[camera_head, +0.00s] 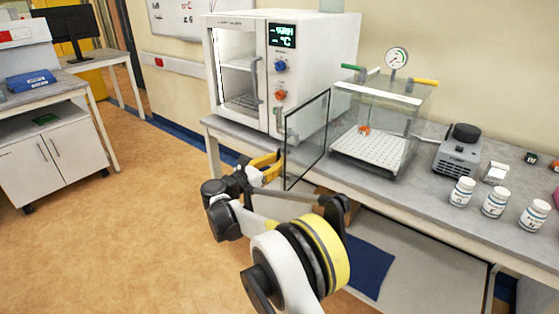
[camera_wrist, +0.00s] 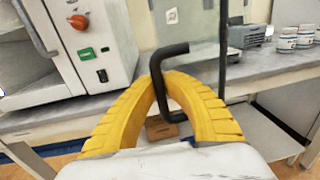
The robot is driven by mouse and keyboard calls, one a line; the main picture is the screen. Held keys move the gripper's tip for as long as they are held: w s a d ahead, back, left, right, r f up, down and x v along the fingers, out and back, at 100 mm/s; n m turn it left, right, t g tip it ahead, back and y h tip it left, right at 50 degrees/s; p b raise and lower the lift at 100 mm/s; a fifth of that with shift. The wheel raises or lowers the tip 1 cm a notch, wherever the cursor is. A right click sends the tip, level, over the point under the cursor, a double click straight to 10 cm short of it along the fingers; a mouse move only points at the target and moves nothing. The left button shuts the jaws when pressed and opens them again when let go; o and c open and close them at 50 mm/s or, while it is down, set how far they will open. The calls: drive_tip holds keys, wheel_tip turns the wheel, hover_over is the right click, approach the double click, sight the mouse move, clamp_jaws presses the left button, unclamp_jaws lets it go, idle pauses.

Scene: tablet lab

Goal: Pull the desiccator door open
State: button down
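The desiccator (camera_head: 375,130) is a clear box with a perforated white shelf, standing on the bench. Its clear, dark-edged door (camera_head: 306,140) stands swung out from the front, toward the left of the box. In the wrist view the door's dark edge (camera_wrist: 223,45) runs upright. A black bent door handle (camera_wrist: 170,52) passes between the yellow fingertips of my gripper (camera_wrist: 162,82). The fingers are closed in around the handle's upright bar. In the head view my gripper (camera_head: 264,166) is at the door's left edge, and the handle is hard to make out there.
A white oven (camera_head: 238,75) with a display and knobs stands left of the desiccator, close behind my gripper. A grey pump (camera_head: 458,150) and white bottles (camera_head: 494,201) stand to the right on the bench (camera_head: 420,205). The floor (camera_head: 130,235) at left is clear.

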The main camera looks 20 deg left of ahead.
drive_tip(key=shift+s+a, duration=0.1)
drive_tip(key=shift+a, duration=0.2)
drive_tip(key=c, duration=1.8)
unclamp_jaws()
drive_tip(key=o, duration=0.3)
drive_tip(key=shift+s+a, duration=0.15)
drive_tip(key=shift+a, duration=0.05)
drive_tip(key=shift+o, duration=0.2)
drive_tip(key=shift+d, duration=0.15)
drive_tip(key=v, duration=1.2)
